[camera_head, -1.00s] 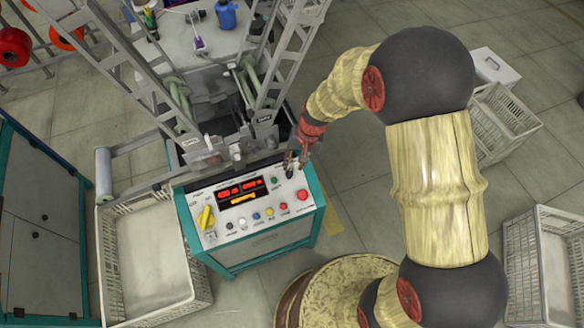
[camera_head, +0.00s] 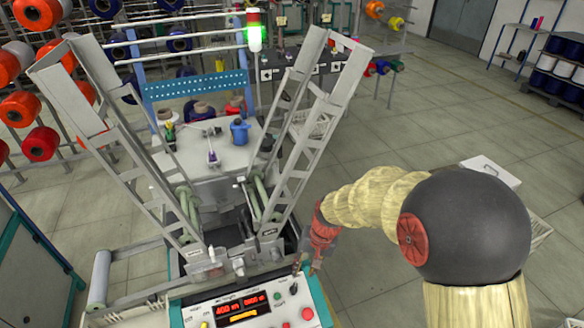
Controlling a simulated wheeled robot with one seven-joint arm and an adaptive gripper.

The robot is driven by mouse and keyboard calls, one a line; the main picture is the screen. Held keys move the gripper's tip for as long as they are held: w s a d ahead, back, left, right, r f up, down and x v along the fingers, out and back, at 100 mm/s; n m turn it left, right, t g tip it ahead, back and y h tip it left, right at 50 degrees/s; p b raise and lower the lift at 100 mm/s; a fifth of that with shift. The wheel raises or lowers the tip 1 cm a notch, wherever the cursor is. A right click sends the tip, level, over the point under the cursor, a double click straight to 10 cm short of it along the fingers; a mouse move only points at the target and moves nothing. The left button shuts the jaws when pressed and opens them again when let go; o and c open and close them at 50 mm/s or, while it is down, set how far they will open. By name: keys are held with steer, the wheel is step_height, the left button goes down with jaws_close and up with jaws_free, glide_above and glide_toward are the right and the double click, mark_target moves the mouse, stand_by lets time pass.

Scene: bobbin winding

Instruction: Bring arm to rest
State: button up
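My gripper (camera_head: 306,269) is at the end of my arm, pointing down over the right side of the control panel (camera_head: 205,308). It is small and partly blurred, so I cannot tell whether its fingers are open or shut. No held object shows. My arm has a yellowish sleeve and a large dark joint on the right, and is bent towards the panel. The panel has a lit red display (camera_head: 241,303), a red button (camera_head: 307,313) at its right and several smaller buttons. Its lower part is cut off by the frame's bottom edge.
The winding machine's grey frame (camera_head: 296,150) stands behind the panel, left of my arm. A green-lit signal lamp (camera_head: 254,33) glows at the back. Orange spools (camera_head: 40,140) hang on a rack at left. A white box lid (camera_head: 490,171) is at right.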

steer(key=shift+s, duration=0.1)
steer(key=s+d+r+n+t+h, duration=0.1)
steer(key=s+d+r, duration=0.4)
steer(key=s+r, duration=0.5)
steer(key=s+d+r+n+t+h, duration=0.1)
steer(key=s+d+r+t, duration=0.3)
steer(key=s+r, duration=0.6)
step_height(320, 180, up, 6)
steer(key=shift+s+d+r+h, duration=0.15)
steer(key=shift+d+h, duration=0.15)
steer(key=shift+d, duration=0.8)
steer(key=c, duration=0.3)
